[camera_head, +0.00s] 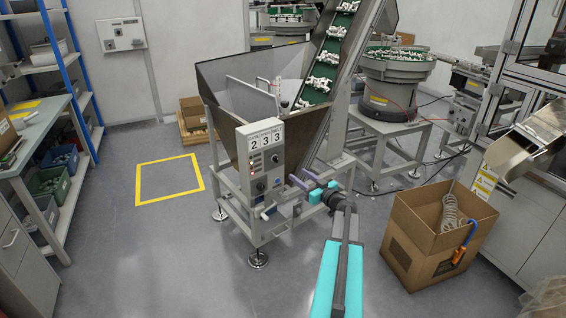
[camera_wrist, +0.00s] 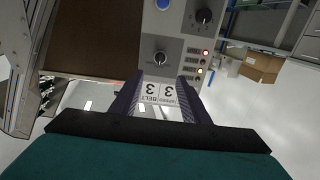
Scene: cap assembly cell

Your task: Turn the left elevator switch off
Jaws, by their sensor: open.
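The grey control box (camera_head: 262,160) stands on the front of the hopper frame, with number plates along its top edge. Its upper black rotary knob (camera_head: 275,158) also shows in the wrist view (camera_wrist: 160,58), just beyond the fingertips and roughly centred between them. A second black knob (camera_wrist: 204,16) lies further off, lower on the box. No readable label tells which is the left elevator switch, and the knob positions are too small to read. My gripper (camera_head: 299,182) is open and empty, to the right of the box; in the wrist view its fingers (camera_wrist: 160,88) frame the plates.
A blue button (camera_wrist: 163,4) and several small lamps (camera_wrist: 203,62), one lit red, sit near the knobs. The metal hopper (camera_head: 240,85) and inclined conveyor (camera_head: 325,65) rise behind the box. A cardboard box (camera_head: 415,245) stands to the right. Floor at front left is clear.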

